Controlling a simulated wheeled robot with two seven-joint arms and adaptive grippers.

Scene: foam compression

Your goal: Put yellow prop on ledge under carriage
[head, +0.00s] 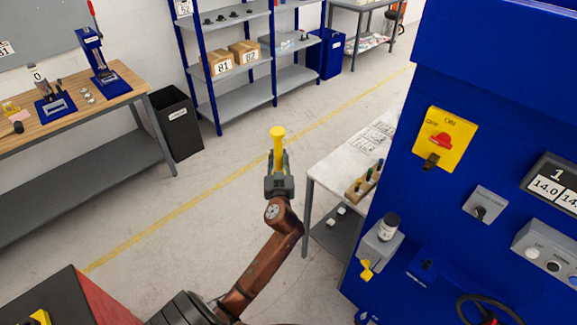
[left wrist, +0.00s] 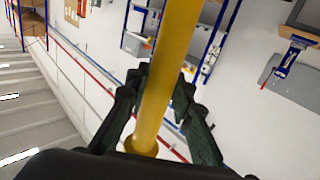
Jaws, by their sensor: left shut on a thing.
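The yellow prop (head: 277,140) is a yellow rod with a wider round cap at its top in the head view. My left gripper (head: 279,172) is shut on it and holds it roughly upright in the air over open floor. In the left wrist view the prop (left wrist: 172,70) runs between the two dark fingers of my left gripper (left wrist: 166,105), with a flared end near the palm. The carriage and the ledge cannot be made out in these views. My right gripper is not in view.
A large blue machine (head: 480,100) with a red switch stands at the right. A small white table (head: 335,165) with a wooden holder (head: 362,182) stands beside it. A workbench (head: 110,90), black bin (head: 178,125) and shelves (head: 235,100) line the back. The floor between is clear.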

